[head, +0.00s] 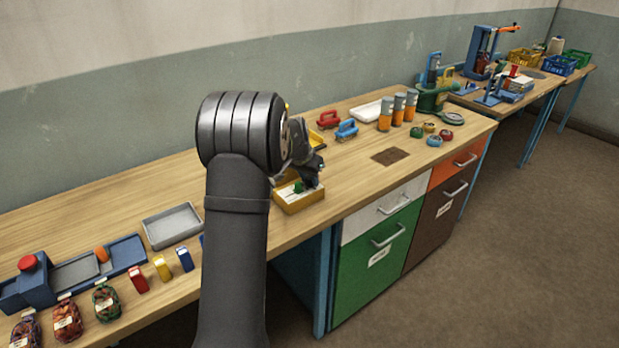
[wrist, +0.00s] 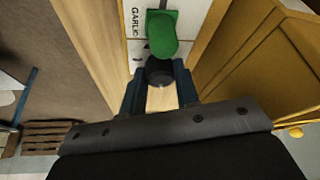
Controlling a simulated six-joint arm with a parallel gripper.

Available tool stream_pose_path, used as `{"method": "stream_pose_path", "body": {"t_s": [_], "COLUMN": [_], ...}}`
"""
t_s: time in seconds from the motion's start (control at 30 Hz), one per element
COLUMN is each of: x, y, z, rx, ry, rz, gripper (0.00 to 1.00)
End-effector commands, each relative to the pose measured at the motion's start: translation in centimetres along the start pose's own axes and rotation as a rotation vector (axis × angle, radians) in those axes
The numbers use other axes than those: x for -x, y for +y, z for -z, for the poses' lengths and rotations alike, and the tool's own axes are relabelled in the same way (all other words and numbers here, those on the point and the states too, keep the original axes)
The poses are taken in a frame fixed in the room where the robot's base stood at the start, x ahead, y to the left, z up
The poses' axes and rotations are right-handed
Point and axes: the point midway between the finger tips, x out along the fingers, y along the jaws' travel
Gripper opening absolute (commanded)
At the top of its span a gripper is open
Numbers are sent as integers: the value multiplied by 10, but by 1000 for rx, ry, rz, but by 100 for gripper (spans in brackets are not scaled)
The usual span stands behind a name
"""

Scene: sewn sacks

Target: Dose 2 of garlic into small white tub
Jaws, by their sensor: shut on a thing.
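In the wrist view, my gripper (wrist: 160,90) is shut on a dark round end (wrist: 159,72), which looks like the handle of a green rounded tool (wrist: 162,37). Whether the two are one piece is hard to tell. The green part is over a white surface with a label reading GARLIC (wrist: 136,22). In the head view, my gripper (head: 309,172) is low at a small wooden box (head: 300,204) with a white inside, where a bit of green (head: 298,187) shows. The garlic itself cannot be made out. I cannot identify the small white tub for certain.
Behind my gripper stand a red caddy (head: 328,119), a blue caddy (head: 346,130) and a white tray (head: 367,110). Orange-and-grey jars (head: 398,109) stand to their right. A grey tray (head: 173,226) lies left of my arm. The bench right of the box is mostly clear up to a brown mat (head: 390,156).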

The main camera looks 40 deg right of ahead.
Motion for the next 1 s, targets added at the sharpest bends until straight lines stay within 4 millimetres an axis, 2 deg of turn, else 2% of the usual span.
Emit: {"method": "stream_pose_path", "body": {"t_s": [0.2, 0.5, 0.53, 0.63, 1.0], "x": [0, 0, 0, 0, 6], "y": [-1, -1, -1, -1, -1], "z": [0, 0, 0, 0, 0], "rx": [-66, -69, -69, -69, -69], "ry": [2, 2, 2, 2, 3], "rz": [-26, -28, -28, -28, -28], "gripper": [6, 6, 32, 50, 50]}}
